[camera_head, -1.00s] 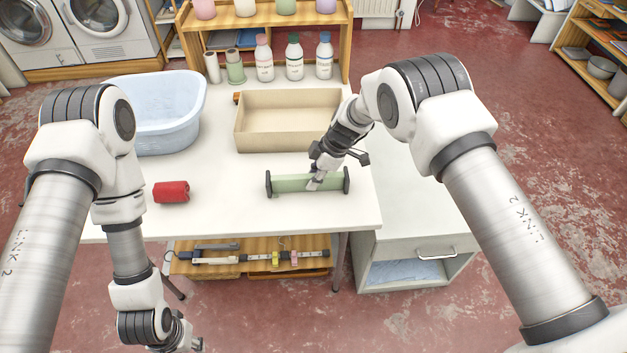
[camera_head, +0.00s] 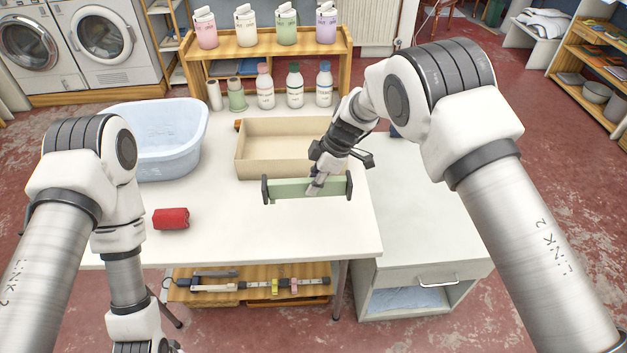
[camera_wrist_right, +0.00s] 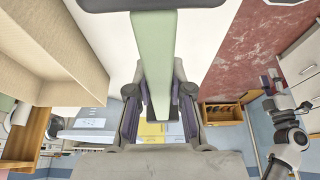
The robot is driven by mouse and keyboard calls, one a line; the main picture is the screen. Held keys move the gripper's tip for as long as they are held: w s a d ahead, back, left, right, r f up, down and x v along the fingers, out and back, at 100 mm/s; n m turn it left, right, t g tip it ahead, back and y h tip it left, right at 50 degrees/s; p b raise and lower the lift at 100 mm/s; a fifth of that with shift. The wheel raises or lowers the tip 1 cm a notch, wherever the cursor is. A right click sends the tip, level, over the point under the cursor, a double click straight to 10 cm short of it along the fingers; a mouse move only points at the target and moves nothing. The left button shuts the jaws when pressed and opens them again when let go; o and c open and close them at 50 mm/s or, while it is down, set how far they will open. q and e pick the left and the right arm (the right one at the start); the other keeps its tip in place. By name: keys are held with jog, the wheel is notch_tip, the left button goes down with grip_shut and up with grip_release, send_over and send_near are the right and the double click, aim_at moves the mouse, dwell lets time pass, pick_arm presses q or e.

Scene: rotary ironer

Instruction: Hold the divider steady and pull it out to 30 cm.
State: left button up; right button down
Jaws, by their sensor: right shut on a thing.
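The divider (camera_head: 290,188) is a light green bar with a dark plate at each end. It is level and appears raised a little above the white table, in front of the beige open box. My right gripper (camera_head: 316,184) is shut on the bar, right of its middle. In the right wrist view the green bar (camera_wrist_right: 154,60) runs between my fingers, with a dark end plate (camera_wrist_right: 150,4) at the top. My left arm hangs at the left, and its gripper is below the picture's edge.
The beige open box (camera_head: 265,168) stands just behind the divider. A pale blue basin (camera_head: 165,150) is at the back left and a red roll (camera_head: 171,218) lies at the left front. Several bottles (camera_head: 295,88) line the back. The table's front middle (camera_head: 270,235) is clear.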

notch_tip(320, 180, down, 6)
jog(key=shift+w+r, duration=0.1)
jog(key=shift+f, duration=1.25)
jog(key=shift+f, duration=0.2)
jog(key=c, duration=1.2)
grip_release()
jog(key=shift+c, duration=0.2)
jog(key=shift+r, duration=0.3)
